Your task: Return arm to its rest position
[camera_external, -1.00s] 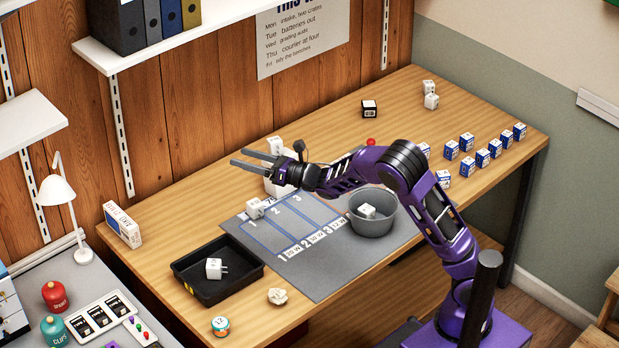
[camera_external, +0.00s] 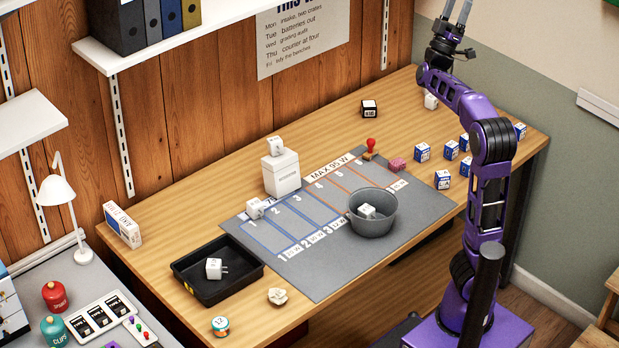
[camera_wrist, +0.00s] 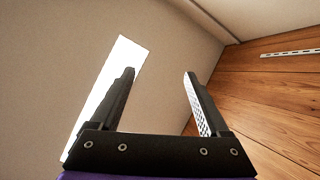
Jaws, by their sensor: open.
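My gripper (camera_external: 457,12) is raised high at the top right of the external view, above the far right part of the table. Its fingers point up and the tips are near or past the top edge of the picture. In the wrist view my gripper (camera_wrist: 158,88) is open, with nothing between its two dark fingers. That view faces the ceiling, a bright light panel (camera_wrist: 105,95) and the wood wall (camera_wrist: 270,85). My purple arm stands nearly upright over its base at the right.
On the table (camera_external: 180,215) are a grey mat (camera_external: 320,282), a grey bin (camera_external: 372,228) holding a white block, a black tray (camera_external: 210,302) holding a white adapter, and a white box (camera_external: 281,185). Several blue-and-white boxes (camera_external: 422,152) stand near my arm. Shelves (camera_external: 150,50) hang at left.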

